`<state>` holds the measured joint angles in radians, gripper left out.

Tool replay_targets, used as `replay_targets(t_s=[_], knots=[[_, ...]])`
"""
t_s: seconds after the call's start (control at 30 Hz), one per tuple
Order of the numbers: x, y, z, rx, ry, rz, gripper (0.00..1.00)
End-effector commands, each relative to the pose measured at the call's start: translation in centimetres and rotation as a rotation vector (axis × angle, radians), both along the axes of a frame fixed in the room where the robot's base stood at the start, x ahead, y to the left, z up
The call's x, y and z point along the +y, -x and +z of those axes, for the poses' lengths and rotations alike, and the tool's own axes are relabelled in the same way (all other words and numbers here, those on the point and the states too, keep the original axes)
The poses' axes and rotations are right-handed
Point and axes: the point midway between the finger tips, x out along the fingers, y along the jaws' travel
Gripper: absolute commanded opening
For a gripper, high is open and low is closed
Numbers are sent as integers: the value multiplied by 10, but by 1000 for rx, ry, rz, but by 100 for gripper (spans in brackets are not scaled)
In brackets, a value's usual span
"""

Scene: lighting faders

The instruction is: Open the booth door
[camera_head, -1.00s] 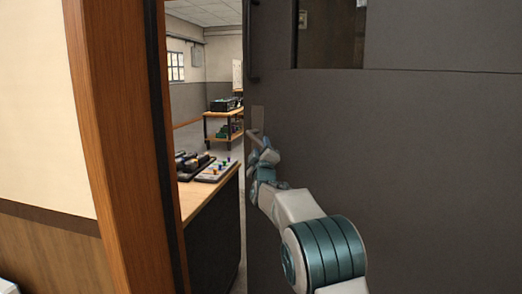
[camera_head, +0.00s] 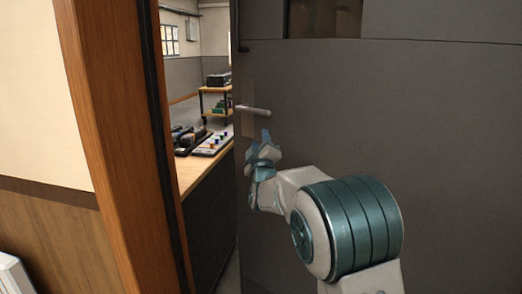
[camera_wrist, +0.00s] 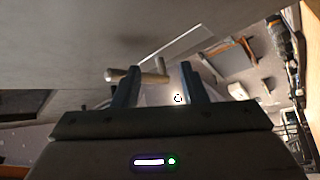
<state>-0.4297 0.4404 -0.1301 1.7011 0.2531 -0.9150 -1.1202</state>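The booth door (camera_head: 400,150) is a dark grey panel with a window at its top, standing ajar; a gap shows between its left edge and the wooden frame. Its pale lever handle (camera_head: 253,110) sits near that edge and points right, roughly level. My gripper (camera_head: 259,143) is just below the handle in the head view. In the wrist view the two fingers (camera_wrist: 159,82) stand apart. The handle (camera_wrist: 137,74) shows near the fingertips, partly behind the left finger. The fingers do not appear closed on it; whether they touch it I cannot tell.
The wooden door frame (camera_head: 100,150) stands at the left. Through the gap show a wood-topped counter (camera_head: 196,172) with control panels (camera_head: 205,143) and a shelf cart (camera_head: 214,101) farther back. A dark vertical bar (camera_head: 240,25) runs along the door's upper left edge.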

Motion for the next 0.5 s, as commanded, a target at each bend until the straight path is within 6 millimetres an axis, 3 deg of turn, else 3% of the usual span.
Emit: replay_targets(t_s=[0.2, 0.5], knots=[[-3, 25, -7, -3, -1, 1, 39], [-4, 33, -9, -4, -1, -1, 39]])
